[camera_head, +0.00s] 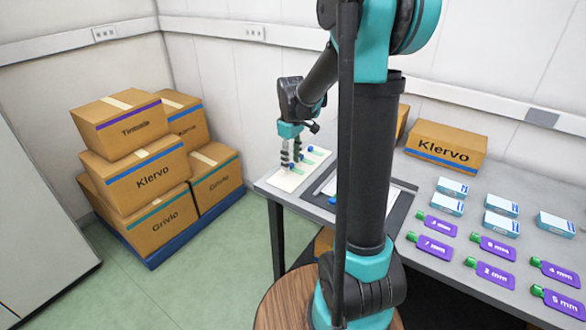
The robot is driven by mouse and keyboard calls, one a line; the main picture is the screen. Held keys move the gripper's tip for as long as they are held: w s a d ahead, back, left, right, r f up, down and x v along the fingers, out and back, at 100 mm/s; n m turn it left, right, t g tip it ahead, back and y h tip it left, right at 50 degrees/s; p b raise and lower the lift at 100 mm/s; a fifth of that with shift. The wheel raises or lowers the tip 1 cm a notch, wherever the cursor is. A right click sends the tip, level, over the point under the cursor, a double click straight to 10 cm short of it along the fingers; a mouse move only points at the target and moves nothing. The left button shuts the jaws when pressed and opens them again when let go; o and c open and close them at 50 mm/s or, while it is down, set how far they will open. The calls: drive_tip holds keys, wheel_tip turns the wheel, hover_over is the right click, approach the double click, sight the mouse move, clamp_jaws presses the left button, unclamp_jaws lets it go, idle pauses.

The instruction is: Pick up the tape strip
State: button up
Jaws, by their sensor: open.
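A pale card (287,183) lies at the left end of the grey table, with small green and blue pieces on it that look like tape strips. One green strip (319,152) shows to the right of my gripper. My gripper (291,163) points down over the card, with its fingers open and close to a small blue piece. Whether the fingertips touch the card or a strip is too small to tell. My arm hides part of the table's middle.
A dark-framed panel (316,203) lies beside the card, partly behind my arm. A Klervo carton (445,147), small light-blue boxes (501,205) and purple tags (496,274) with green ends occupy the table's right. Stacked cartons (158,176) stand on the floor at left.

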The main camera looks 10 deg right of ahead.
drive_tip(key=shift+f, duration=0.35)
drive_tip(key=shift+c, duration=0.2)
drive_tip(key=c, duration=0.8)
drive_tip(key=shift+r, duration=0.15)
